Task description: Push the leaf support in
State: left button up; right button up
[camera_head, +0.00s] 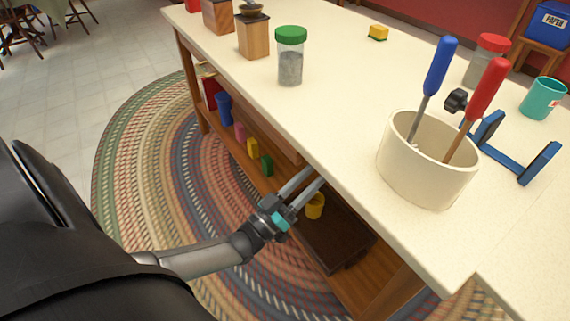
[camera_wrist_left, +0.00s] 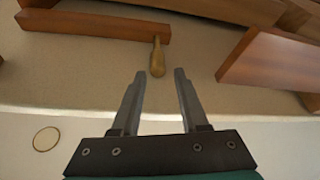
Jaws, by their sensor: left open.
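The leaf support is hidden under the tabletop in the head view. In the left wrist view, a reddish wooden bar (camera_wrist_left: 95,24), which looks like the support, lies against the pale underside. A brass peg-like knob (camera_wrist_left: 157,57) hangs near its right end. My left gripper (camera_head: 313,177) is at the table's front edge, its fingertips partly beneath the top. In the left wrist view, the left gripper (camera_wrist_left: 160,73) is open and empty, with the knob just beyond and between its fingertips, apart from both. My right gripper is out of view.
The cream tabletop (camera_head: 340,110) bears a pot (camera_head: 425,175) with blue- and red-handled tools, a green-lidded jar (camera_head: 290,60), and a blue stand (camera_head: 510,155). A lower shelf holds small objects, including a yellow cup (camera_head: 315,206). Another wooden panel (camera_wrist_left: 270,60) lies right of the knob.

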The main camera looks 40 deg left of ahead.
pick_arm(q)
jog(key=v, duration=0.8)
jog(key=shift+s+p, duration=0.2)
jog(key=shift+p, duration=0.15)
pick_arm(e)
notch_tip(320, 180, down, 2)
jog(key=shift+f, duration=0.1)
pick_arm(q)
jog(key=shift+f, duration=0.1)
